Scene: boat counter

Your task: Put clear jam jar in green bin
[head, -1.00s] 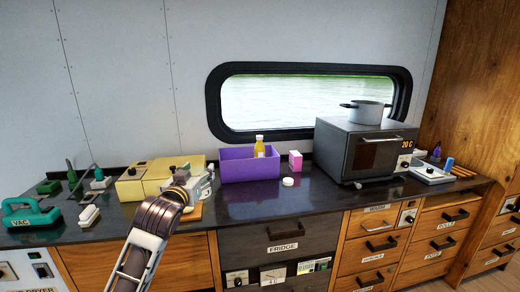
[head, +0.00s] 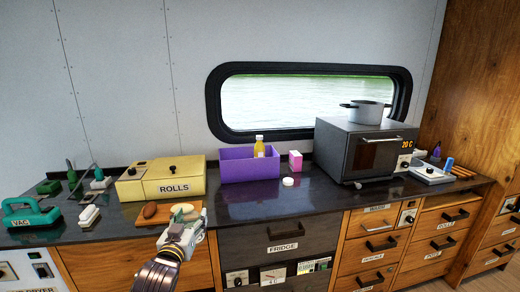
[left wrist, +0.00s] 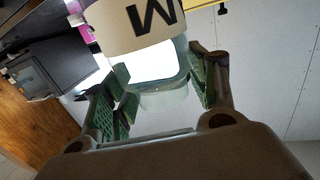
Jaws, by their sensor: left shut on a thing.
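My left gripper (head: 182,232) is in front of the counter edge, below the cutting board. In the left wrist view its fingers (left wrist: 162,88) are shut on a clear jar (left wrist: 165,100) with a cream label (left wrist: 135,28) bearing a dark "M". The jar is cut off at the top of that view. In the head view the jar is hard to make out against the gripper. I see no green bin; an open purple bin (head: 237,171) stands on the counter under the window, with a yellow bottle (head: 259,148) at it. My right gripper is not in view.
A yellow box marked ROLLS (head: 172,188) stands behind a cutting board (head: 150,224) with bread. An oven (head: 340,150) stands right. The counter before the bin is clear.

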